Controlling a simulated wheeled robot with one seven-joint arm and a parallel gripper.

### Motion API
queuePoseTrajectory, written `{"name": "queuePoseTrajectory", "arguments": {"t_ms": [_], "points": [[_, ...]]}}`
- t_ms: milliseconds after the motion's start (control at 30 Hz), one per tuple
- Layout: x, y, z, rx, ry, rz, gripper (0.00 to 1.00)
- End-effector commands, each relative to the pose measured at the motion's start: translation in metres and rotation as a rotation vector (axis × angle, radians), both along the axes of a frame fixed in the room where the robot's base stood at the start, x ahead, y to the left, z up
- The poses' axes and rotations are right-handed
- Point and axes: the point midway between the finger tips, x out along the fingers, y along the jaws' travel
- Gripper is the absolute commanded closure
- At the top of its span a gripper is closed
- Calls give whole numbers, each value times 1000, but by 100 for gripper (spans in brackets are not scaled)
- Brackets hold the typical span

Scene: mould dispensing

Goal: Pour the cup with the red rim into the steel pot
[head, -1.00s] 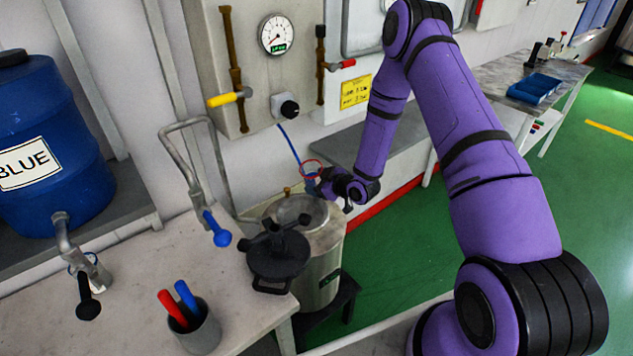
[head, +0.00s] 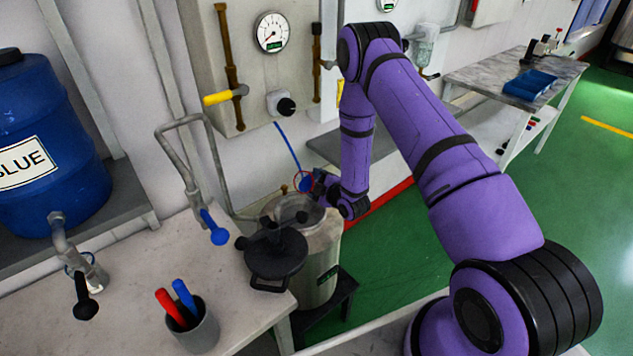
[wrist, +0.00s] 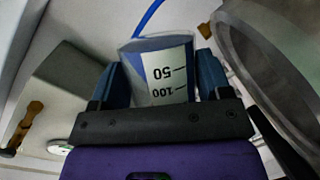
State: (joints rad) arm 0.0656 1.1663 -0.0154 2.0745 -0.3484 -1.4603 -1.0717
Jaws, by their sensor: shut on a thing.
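My gripper (head: 312,184) is at the back of the steel pot, its fingers shut on the cup with the red rim (head: 302,182). In the head view the cup is small and partly hidden by the gripper, and its rim looks tilted. In the wrist view the clear cup (wrist: 160,68), marked 50 and 100, sits between my blue fingers (wrist: 163,85). Something blue shows through its side; I cannot tell if it is liquid. The steel pot (head: 322,262) stands open on a dark stand, its mouth just below and in front of the cup. The pot's rim also shows in the wrist view (wrist: 236,62).
A black lid-like part (head: 275,255) sits at the pot's near left side. A bent pipe with a blue handle (head: 213,228) rises left of the pot. A grey holder (head: 200,330) with red and blue sticks and a blue barrel (head: 45,130) stand further left.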

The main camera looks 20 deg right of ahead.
Motion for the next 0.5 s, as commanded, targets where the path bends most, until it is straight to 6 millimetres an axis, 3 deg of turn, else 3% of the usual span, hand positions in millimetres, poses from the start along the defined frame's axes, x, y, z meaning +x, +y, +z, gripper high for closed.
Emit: {"name": "queuePoseTrajectory", "arguments": {"t_ms": [500], "points": [[-6,9,6,-344,-242,1,57]]}}
